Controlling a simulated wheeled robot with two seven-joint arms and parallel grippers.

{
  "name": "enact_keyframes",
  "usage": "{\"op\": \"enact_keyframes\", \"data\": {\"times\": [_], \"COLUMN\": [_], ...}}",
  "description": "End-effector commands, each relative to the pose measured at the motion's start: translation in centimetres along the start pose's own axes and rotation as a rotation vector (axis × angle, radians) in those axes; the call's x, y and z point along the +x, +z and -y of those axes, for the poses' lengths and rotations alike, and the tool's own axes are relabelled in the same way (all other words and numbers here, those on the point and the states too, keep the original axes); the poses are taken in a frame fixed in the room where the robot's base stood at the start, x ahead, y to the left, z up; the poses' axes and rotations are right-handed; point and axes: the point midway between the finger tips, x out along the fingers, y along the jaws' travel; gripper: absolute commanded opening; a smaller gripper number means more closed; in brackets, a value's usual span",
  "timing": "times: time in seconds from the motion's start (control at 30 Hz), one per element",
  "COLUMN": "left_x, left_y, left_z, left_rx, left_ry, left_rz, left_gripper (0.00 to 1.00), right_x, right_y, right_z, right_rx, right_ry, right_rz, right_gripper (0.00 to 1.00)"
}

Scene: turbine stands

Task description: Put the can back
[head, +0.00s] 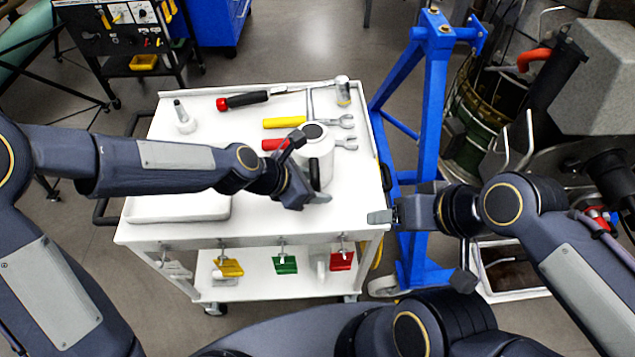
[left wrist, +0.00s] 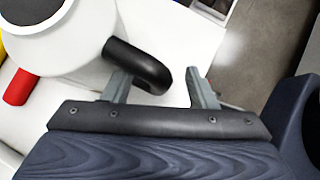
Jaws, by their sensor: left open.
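A white can (head: 318,158) with a dark round top and a black handle stands on the white cart. My left gripper (head: 312,197) is open right beside it, on its near side. In the left wrist view the can (left wrist: 75,40) is at the upper left. Its black handle (left wrist: 135,62) reaches between the open fingers (left wrist: 158,88), with a gap visible toward the right finger. My left arm hides part of the can in the head view. My right gripper (head: 380,217) is at the cart's right front corner, with nothing seen in it; its jaw opening is unclear.
A shallow white tray (head: 180,208) lies front left. A blue stand (head: 430,120) is at the right.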

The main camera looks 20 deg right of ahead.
Motion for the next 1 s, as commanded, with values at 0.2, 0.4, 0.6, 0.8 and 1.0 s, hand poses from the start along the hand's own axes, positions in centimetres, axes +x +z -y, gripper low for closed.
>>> {"op": "enact_keyframes", "data": {"times": [0.2,0.4,0.6,0.8,1.0], "left_x": [-2.0,-3.6,-5.1,-5.6,-5.5], "left_y": [0.1,0.1,0.1,0.0,0.0], "left_z": [-0.1,-0.1,-0.1,0.0,0.0], "left_rx": [0.000,0.000,0.000,0.000,0.000], "left_ry": [0.002,0.002,0.003,0.001,0.001], "left_rz": [0.001,0.001,0.001,0.001,0.001], "left_gripper": [0.52,0.52,0.52,0.52,0.52], "right_x": [-0.9,-1.5,-2.1,-2.2,-2.2], "right_y": [-0.4,-0.8,-1.1,-1.1,-1.1], "right_z": [0.4,0.7,1.0,1.0,1.0], "right_rx": [0.000,0.000,0.000,0.000,0.000], "right_ry": [0.000,0.000,0.000,0.000,0.000], "right_rz": [0.000,0.000,0.000,0.000,0.000], "right_gripper": [0.62,0.62,0.62,0.62,0.62]}}
